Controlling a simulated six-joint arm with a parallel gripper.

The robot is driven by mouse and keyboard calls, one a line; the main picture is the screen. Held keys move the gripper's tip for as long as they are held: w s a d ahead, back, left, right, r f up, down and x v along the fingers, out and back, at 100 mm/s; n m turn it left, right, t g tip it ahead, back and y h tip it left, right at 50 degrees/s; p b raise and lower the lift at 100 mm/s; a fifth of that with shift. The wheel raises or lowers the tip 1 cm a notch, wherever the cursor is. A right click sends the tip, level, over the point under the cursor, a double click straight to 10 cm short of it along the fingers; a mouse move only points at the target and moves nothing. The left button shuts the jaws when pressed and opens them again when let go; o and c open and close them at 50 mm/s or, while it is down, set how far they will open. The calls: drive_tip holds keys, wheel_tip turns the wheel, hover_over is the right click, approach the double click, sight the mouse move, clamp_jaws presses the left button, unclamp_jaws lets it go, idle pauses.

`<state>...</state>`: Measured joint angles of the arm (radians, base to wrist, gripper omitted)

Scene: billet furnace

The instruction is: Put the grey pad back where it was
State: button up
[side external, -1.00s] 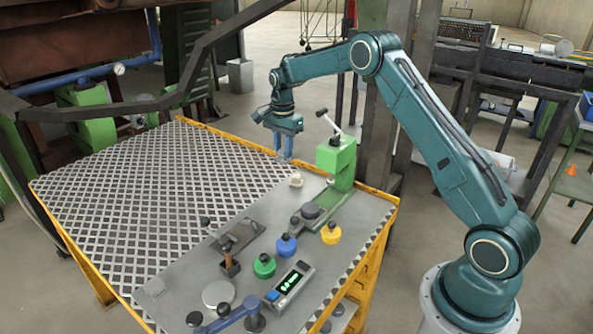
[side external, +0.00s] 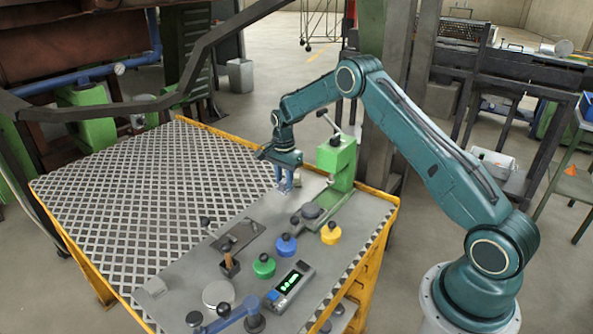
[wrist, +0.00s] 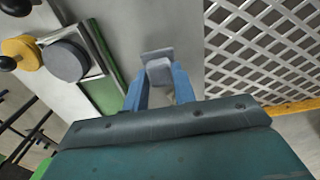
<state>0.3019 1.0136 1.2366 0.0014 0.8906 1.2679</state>
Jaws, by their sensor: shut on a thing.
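My gripper (side external: 285,188) is low over the grey plate, left of the green press, with its blue fingers pointing down. In the wrist view my gripper (wrist: 158,75) is shut on a small light-grey block, which I take to be the grey pad (wrist: 160,70). A flat, darker grey piece shows just beyond the pad there; I cannot tell whether it is part of it. The fingers mostly hide the pad in the side view. I cannot tell whether it touches the plate.
The green press (side external: 337,160) with its lever stands close to the right of my gripper. Blue (side external: 286,245), yellow (side external: 331,233) and green (side external: 264,266) knobbed pieces and a display box (side external: 290,286) stand nearer the front. The mesh tabletop (side external: 130,200) at left is clear.

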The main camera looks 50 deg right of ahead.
sight(284, 181)
drive_tip(key=shift+f, duration=1.75)
drive_tip(key=shift+f, duration=0.15)
drive_tip(key=o, duration=0.9)
drive_tip(key=shift+o, duration=0.2)
wheel_tip(284, 181, up, 12)
drive_tip(key=shift+f, duration=0.1)
drive_tip(key=shift+r, duration=0.25)
